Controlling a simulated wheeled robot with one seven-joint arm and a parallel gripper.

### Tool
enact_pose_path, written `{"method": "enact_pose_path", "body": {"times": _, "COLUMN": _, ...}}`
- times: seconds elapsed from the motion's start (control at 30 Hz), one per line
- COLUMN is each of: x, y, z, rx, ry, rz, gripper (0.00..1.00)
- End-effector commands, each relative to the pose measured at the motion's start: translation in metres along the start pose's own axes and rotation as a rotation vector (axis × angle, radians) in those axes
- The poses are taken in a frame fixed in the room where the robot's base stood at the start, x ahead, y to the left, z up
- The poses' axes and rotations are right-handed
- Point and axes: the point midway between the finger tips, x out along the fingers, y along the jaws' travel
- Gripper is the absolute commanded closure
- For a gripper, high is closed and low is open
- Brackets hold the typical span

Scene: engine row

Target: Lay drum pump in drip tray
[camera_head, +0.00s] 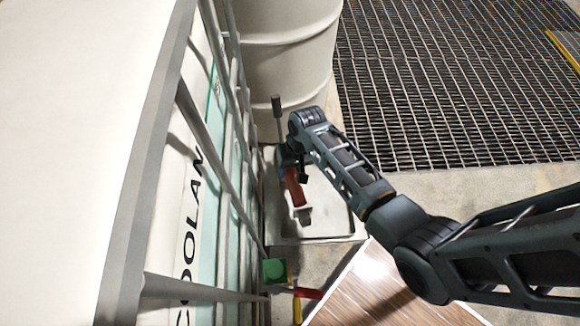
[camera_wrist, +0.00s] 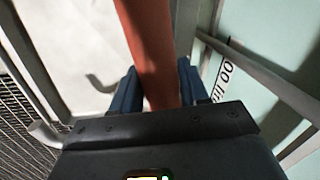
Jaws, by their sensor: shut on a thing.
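The drum pump (camera_head: 292,187) has a red body, a pale end at the bottom and what looks like a dark rod (camera_head: 277,106) rising at the top. My gripper (camera_head: 288,158) is shut on it, with the arm coming in from the right. In the wrist view the red pump body (camera_wrist: 150,45) stands between the two blue fingers of my gripper (camera_wrist: 159,88). The shallow grey drip tray (camera_head: 318,239) lies on the floor behind and below the pump in the head view. I cannot tell whether the pump touches the tray.
A caged white coolant tank (camera_head: 175,215) stands close on the left, its bars near my gripper. A large pale drum (camera_head: 290,60) stands behind. A green block (camera_head: 275,271) sits near the cage foot. Floor grating (camera_head: 450,80) fills the right; a wood-grained surface (camera_head: 375,290) is in front.

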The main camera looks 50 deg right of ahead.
Motion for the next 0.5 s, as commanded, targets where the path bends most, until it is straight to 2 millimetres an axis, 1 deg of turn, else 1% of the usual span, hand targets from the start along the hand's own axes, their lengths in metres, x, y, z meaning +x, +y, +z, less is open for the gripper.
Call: {"method": "enact_pose_path", "body": {"times": 0.5, "x": 0.032, "y": 0.006, "z": -0.001, "rx": -0.001, "ry": 0.002, "rz": -0.001, "gripper": 1.00}}
